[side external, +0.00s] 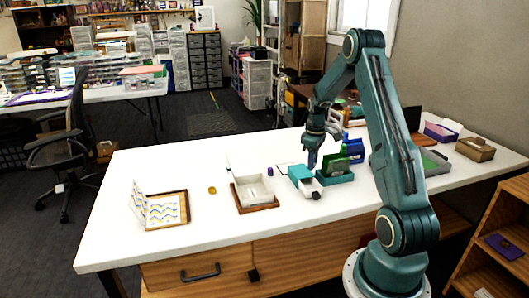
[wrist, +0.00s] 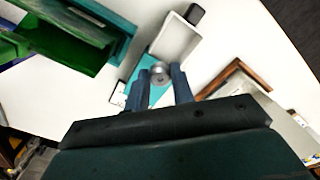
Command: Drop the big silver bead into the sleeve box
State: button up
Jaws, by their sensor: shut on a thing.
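The big silver bead (wrist: 159,72) sits between my fingertips in the wrist view. My gripper (wrist: 161,84) is shut on it. In the side view my gripper (side external: 312,163) points down, above the teal end of the sleeve box; the bead is too small to make out there. The sleeve box has a teal sleeve (side external: 299,172) and a white inner tray (side external: 309,187) sticking out toward the front, with a dark piece at its end. In the wrist view the white tray (wrist: 174,42) lies just beyond the bead, and the fingers partly hide the teal sleeve (wrist: 145,66).
A green box (side external: 336,164) in a teal tray (side external: 338,179) stands close right of the sleeve box. A white box on a brown base (side external: 262,207) stands to its left, with a small purple item (side external: 270,171) behind. The table's front strip is clear.

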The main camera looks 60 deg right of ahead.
jog(key=o, duration=1)
notch_tip(320, 180, up, 14)
jog(key=shift+f, duration=0.1)
dwell(0.5)
jog(key=shift+a, duration=0.1)
